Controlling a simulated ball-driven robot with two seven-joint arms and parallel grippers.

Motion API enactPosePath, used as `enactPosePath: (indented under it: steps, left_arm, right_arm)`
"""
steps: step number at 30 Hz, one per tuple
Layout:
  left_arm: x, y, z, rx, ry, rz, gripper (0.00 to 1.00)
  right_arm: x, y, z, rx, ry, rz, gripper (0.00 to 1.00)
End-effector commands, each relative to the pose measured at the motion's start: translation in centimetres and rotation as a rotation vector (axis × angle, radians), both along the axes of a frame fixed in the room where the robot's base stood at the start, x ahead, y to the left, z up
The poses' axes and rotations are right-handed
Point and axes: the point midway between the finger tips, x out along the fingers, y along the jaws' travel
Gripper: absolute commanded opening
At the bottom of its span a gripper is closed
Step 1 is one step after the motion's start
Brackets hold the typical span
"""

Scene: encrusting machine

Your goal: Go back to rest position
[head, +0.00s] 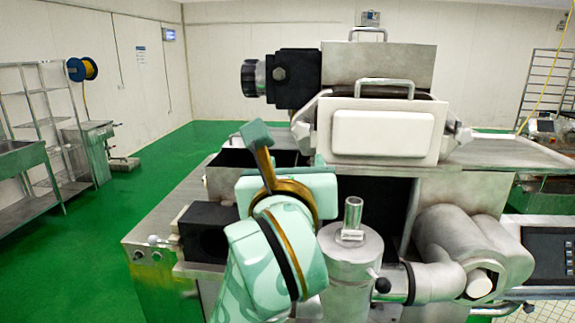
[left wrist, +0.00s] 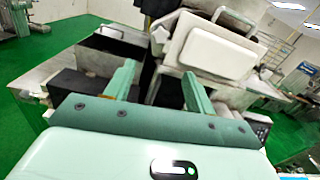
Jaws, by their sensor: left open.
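My left gripper (head: 287,150) is pale green and is raised in front of the encrusting machine in the head view. In the left wrist view its two fingers (left wrist: 160,78) stand apart with nothing between them. The steel encrusting machine (head: 378,68) fills the middle, with a white panel (head: 382,133) on its upper front. That panel (left wrist: 212,50) also shows beyond the fingers in the left wrist view. The gripper looks clear of the machine, though the gap is hard to judge. My arm hides part of the machine's front. My right gripper is not in view.
A steel cylinder with an upright tube (head: 353,215) stands just right of my left arm. A dark box (head: 206,232) is left of it. Steel shelves (head: 42,125) stand at the far left. Green floor (head: 85,270) is open at the left. A control panel (head: 550,255) is at the right.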

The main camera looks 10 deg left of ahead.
Motion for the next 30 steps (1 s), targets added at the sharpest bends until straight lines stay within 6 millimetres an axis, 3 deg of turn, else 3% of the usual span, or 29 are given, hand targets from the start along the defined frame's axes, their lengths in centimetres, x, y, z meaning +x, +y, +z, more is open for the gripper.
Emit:
enactPosePath:
  steps: [11, 14, 17, 19, 21, 23, 25, 28, 30]
  left_arm:
    - [0.1, 0.6, 0.0, 0.013, -0.016, 0.024, 0.55]
    - [0.1, 3.4, 0.4, 0.083, -0.094, 0.136, 0.55]
    - [-1.0, 8.1, 1.4, 0.268, -0.241, 0.354, 0.55]
    - [-2.9, 10.9, 2.2, 0.484, -0.356, 0.528, 0.55]
    - [-5.2, 12.0, 2.9, 0.761, -0.457, 0.677, 0.55]
    - [-6.9, 11.5, 3.0, 1.033, -0.529, 0.768, 0.55]
    - [-8.1, 9.6, 2.2, 1.380, -0.595, 0.821, 0.55]
    - [-8.2, 5.9, -1.8, 1.919, -0.652, 0.777, 0.55]
    - [-7.5, 3.9, -6.7, 2.307, -0.663, 0.645, 0.55]
  right_arm:
    - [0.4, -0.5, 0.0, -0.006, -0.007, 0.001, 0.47]
    - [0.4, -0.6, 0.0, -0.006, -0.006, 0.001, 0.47]
    - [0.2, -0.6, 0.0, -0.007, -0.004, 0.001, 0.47]
    - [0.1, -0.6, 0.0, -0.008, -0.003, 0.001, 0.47]
    - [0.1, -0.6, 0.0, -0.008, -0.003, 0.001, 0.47]
    - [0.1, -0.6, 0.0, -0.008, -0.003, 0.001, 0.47]
    - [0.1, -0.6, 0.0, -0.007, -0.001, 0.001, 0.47]
    - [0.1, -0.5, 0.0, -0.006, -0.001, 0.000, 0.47]
    - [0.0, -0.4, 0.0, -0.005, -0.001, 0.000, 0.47]
